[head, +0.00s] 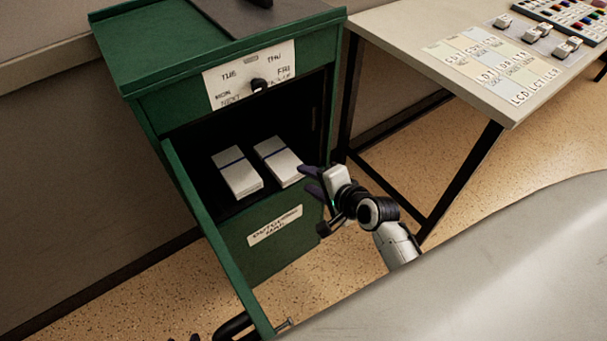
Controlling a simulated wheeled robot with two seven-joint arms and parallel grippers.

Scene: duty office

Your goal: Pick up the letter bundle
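Two white letter bundles, each with a dark blue band, lie side by side in the open compartment of a green cabinet (178,118). The left bundle (238,178) lies clear of my grippers. The right bundle (276,160) has its near right end close to the fingers of my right gripper (311,180). The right gripper's dark fingers are apart, with nothing seen between them, at the compartment's right front edge. I cannot tell whether a finger touches the bundle. Dark parts at the bottom edge may belong to my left arm; its fingers are not clear.
The cabinet's green door (212,230) stands open at the left of the compartment. A dial with day labels (259,85) sits above it, and an "outgoing mail" label (275,226) below. A table (400,32) with label cards and stamps stands at the right.

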